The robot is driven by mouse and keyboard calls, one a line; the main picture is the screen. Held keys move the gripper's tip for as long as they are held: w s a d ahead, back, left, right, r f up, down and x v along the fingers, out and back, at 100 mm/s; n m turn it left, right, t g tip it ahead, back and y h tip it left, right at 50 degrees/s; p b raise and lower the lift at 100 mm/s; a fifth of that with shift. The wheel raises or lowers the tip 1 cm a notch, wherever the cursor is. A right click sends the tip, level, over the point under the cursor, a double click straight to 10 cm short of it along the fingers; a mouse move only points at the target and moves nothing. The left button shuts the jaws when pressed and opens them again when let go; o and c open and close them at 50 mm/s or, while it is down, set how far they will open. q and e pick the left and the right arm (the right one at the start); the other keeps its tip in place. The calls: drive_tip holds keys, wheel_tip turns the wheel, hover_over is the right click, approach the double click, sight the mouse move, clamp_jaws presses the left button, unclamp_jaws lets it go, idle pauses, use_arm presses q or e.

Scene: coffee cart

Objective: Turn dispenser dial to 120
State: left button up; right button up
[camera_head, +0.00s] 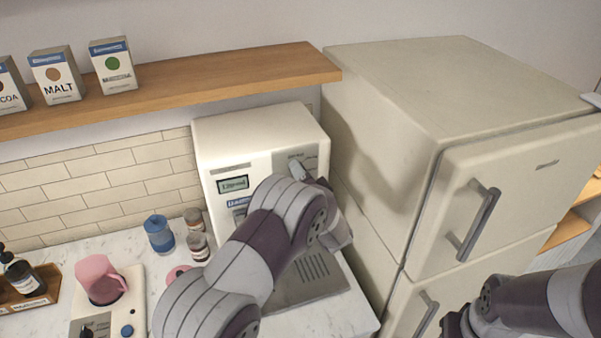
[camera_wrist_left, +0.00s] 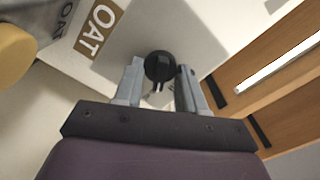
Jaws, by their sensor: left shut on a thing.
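The dispenser (camera_head: 262,128) is a white box with a grey front panel, against the wall beside the fridge. Its small green display (camera_head: 233,184) is lit, but the digits are too small to read. My left gripper (camera_head: 299,172) is at the upper right of the dispenser's front, and my arm covers much of the panel. In the left wrist view, the round black dial (camera_wrist_left: 159,66) sits between the two grey fingers of my left gripper (camera_wrist_left: 160,83), which is shut on it. In the head view the dial is mostly hidden.
A cream fridge (camera_head: 390,130) stands close on the right. A wooden shelf (camera_head: 200,85) with cartons hangs at upper left. An OAT label (camera_wrist_left: 97,35) shows in the wrist view.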

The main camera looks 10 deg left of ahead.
use_arm(q)
drive_tip(key=shift+r, duration=0.1)
idle(0.4)
drive_tip(key=o, duration=1)
drive_tip(key=shift+d, duration=0.2)
drive_tip(key=shift+s+d, duration=0.1)
drive_tip(key=shift+s, duration=0.1)
drive_tip(key=b+v, duration=0.5)
drive_tip(key=v, duration=0.7)
drive_tip(key=shift+s+d, duration=0.1)
